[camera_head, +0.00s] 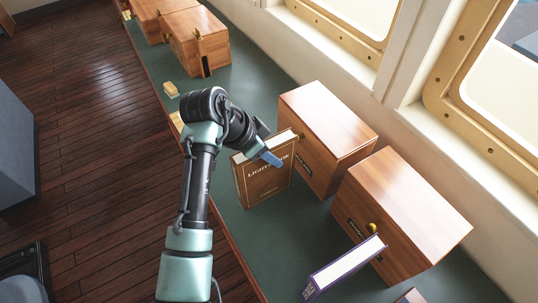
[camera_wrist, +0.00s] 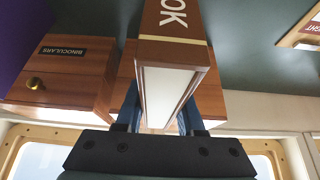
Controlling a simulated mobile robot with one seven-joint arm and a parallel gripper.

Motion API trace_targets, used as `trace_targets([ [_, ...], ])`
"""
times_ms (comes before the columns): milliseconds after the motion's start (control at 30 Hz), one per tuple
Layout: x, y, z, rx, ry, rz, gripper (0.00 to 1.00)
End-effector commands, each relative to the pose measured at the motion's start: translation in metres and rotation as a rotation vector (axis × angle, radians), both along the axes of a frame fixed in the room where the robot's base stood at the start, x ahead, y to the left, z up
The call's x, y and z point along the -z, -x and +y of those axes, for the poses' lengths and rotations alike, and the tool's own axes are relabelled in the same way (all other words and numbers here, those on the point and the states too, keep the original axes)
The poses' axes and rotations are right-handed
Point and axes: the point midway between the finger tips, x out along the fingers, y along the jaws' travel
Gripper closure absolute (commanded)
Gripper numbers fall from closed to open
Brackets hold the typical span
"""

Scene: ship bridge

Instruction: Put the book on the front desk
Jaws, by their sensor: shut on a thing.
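A brown book (camera_head: 265,184) with light lettering on its cover, beginning "LIGHT", stands upright over the green desk (camera_head: 250,232), beside a wooden box. Whether its lower edge touches the desk I cannot tell. My gripper (camera_head: 272,158) is shut on the book from above, with a blue fingertip against its cover. In the wrist view the book (camera_wrist: 170,90) sits between the two blue fingers of my gripper (camera_wrist: 158,115); its pale page edge and the letters "OK" on its spine show.
Two wooden boxes (camera_head: 326,130) (camera_head: 405,205) stand along the window side; the wrist view shows one labelled "BINOCULARS" (camera_wrist: 62,75). A purple book (camera_head: 345,268) is at the near right. More wooden boxes (camera_head: 197,38) stand at the far end. The green surface between the box groups is largely clear.

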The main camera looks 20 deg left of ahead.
Motion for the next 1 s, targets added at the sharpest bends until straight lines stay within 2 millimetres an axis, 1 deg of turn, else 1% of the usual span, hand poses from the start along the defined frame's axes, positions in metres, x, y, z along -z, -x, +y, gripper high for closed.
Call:
trace_targets([
  [100,0.016,0.000,0.000,-0.001,0.003,0.003,1.00],
  [200,0.024,0.000,0.000,0.000,0.000,0.000,1.00],
  [567,0.029,0.000,0.000,0.000,0.000,-0.001,1.00],
  [600,0.029,0.000,0.000,0.000,0.000,0.002,0.57],
  [733,0.029,0.000,0.000,0.000,0.000,0.002,0.34],
  [767,0.029,0.000,0.000,0.000,0.000,0.002,0.33],
  [1000,0.029,0.000,0.000,0.000,0.000,0.002,0.33],
])
